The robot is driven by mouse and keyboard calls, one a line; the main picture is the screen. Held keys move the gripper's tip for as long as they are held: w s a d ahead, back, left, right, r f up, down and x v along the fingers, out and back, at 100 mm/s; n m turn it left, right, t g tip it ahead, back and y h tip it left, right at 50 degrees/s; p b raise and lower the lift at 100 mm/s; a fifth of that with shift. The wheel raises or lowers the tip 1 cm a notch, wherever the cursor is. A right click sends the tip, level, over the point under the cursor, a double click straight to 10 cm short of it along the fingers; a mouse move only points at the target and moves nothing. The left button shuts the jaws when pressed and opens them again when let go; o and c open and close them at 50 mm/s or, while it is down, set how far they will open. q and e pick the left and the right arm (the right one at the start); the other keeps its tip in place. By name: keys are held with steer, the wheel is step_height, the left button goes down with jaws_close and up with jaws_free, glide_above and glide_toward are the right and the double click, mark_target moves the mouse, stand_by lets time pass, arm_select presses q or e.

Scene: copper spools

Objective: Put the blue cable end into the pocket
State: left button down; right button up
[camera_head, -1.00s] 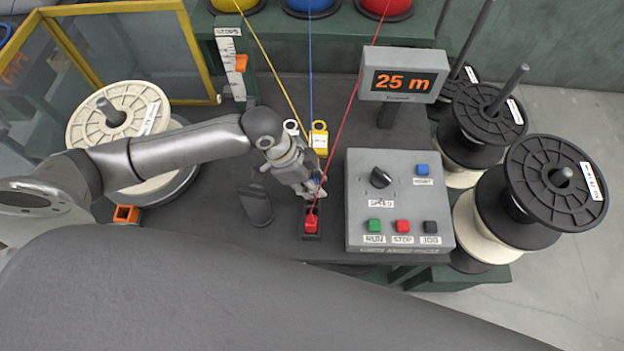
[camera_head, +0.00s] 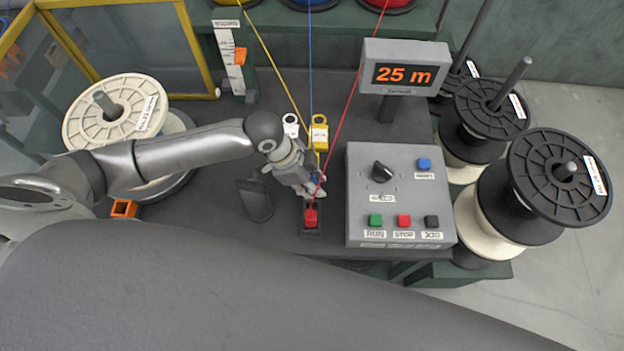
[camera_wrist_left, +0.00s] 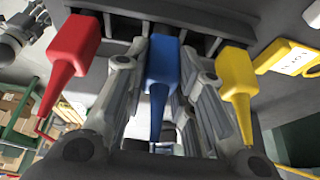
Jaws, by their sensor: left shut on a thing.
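In the left wrist view the blue cable end (camera_wrist_left: 161,72) is between the fingers of my left gripper (camera_wrist_left: 163,88), which are shut on it. A red cable end (camera_wrist_left: 73,48) is to its left and a yellow cable end (camera_wrist_left: 237,75) to its right. A row of dark slots (camera_wrist_left: 122,28) lies behind them; I cannot tell whether the blue end is inside one. In the head view my left gripper (camera_head: 308,189) is just above the red end (camera_head: 310,217), which is at a dark holder (camera_head: 312,233). The gripper hides most of the blue end there.
The control box (camera_head: 400,210) with buttons stands close to the gripper's right. The "25 m" display (camera_head: 403,75) is behind it. Blue (camera_head: 310,65), red and yellow cables stretch towards the back. In the left wrist view a grey mechanism (camera_wrist_left: 22,35), possibly my right gripper, shows upper left.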

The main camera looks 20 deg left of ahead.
arm_select(q)
steer(key=c, duration=1.1)
jaws_free()
arm_select(e)
steer(key=shift+d, duration=0.15)
steer(key=shift+w+d, duration=0.1)
steer(key=shift+d, duration=0.05)
arm_select(q)
steer(key=v, duration=1.2)
arm_select(e)
steer(key=shift+a, duration=0.2)
